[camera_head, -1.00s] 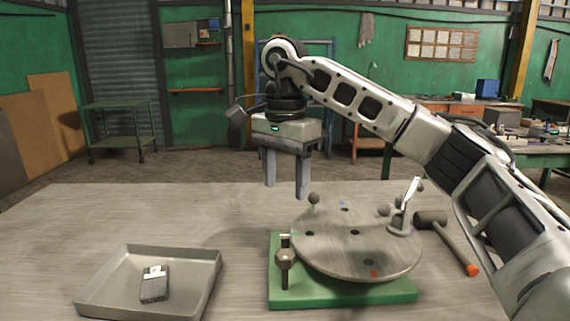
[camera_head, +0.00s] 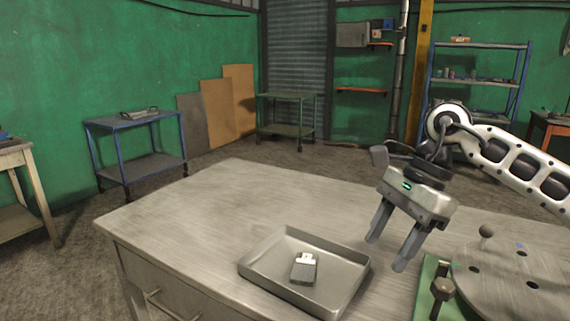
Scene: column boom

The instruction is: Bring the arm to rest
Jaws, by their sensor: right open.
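My right gripper (camera_head: 387,249) comes in from the right and hangs over the workbench, with its two fingers pointing down and apart. Nothing is between the fingers. It is between the grey tray (camera_head: 257,274) and the round grey disc (camera_head: 500,262), above the bench top. The rest of my right arm runs out of the picture at the right edge. My left gripper does not show.
A small dark block with a light end (camera_head: 303,270) lies in the tray. The disc sits on a green base (camera_head: 425,285) with a knobbed post (camera_head: 441,290). The workbench (camera_head: 190,215) is bare at its left. Carts and a blue shelf stand behind.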

